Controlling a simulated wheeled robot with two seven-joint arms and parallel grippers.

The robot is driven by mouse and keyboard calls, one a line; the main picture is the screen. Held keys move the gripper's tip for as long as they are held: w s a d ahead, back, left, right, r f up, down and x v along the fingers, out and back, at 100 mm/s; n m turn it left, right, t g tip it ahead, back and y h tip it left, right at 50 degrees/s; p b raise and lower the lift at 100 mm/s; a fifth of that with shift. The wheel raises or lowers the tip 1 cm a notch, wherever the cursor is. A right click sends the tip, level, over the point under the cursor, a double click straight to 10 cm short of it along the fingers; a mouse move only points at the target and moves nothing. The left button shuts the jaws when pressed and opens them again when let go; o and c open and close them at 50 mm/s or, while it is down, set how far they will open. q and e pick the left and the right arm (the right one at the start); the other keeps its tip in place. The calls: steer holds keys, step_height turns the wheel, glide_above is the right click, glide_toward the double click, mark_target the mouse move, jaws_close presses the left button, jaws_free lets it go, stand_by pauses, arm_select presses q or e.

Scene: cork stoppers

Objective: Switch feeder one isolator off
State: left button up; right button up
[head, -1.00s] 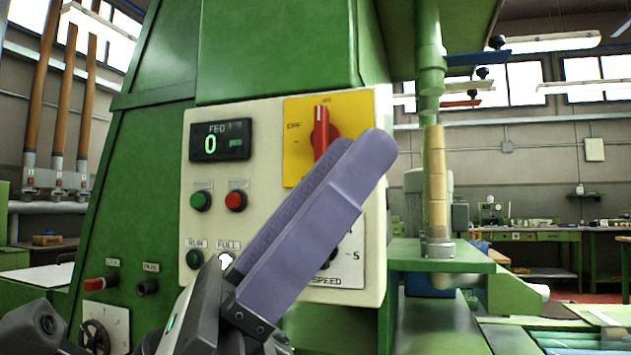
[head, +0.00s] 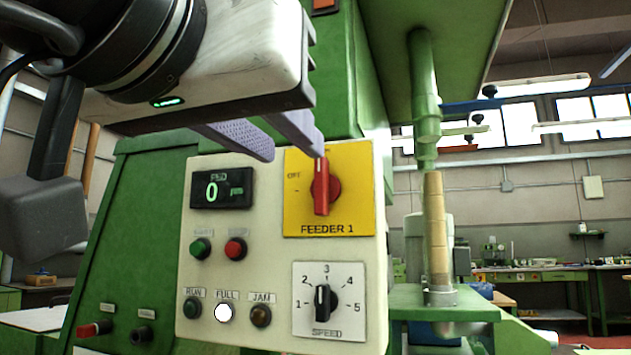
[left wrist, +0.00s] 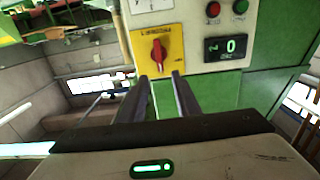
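The feeder one isolator is a red rotary knob (head: 321,186) on a yellow plate (head: 356,214) marked FEEDER 1, with OFF lettered at its left. The knob's grip stands upright with its white line at the top. My left gripper (head: 290,148) is at the upper left of the plate, and one finger overlaps the plate's top edge. In the left wrist view the two fingers (left wrist: 160,76) are apart with nothing between them, pointing at the red knob (left wrist: 159,50) just beyond their tips. Contact is not visible. My right gripper is not in view.
The cream panel (head: 262,265) also carries a display (head: 222,188) reading 0, green and red buttons, a lit FULL lamp (head: 225,312) and a SPEED dial (head: 323,299). A green pipe with a cork stack (head: 436,230) stands to the right of the panel.

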mark_target(319, 170)
arm_select(q)
steer(key=x, duration=1)
steer(key=shift+c, duration=0.2)
jaws_close()
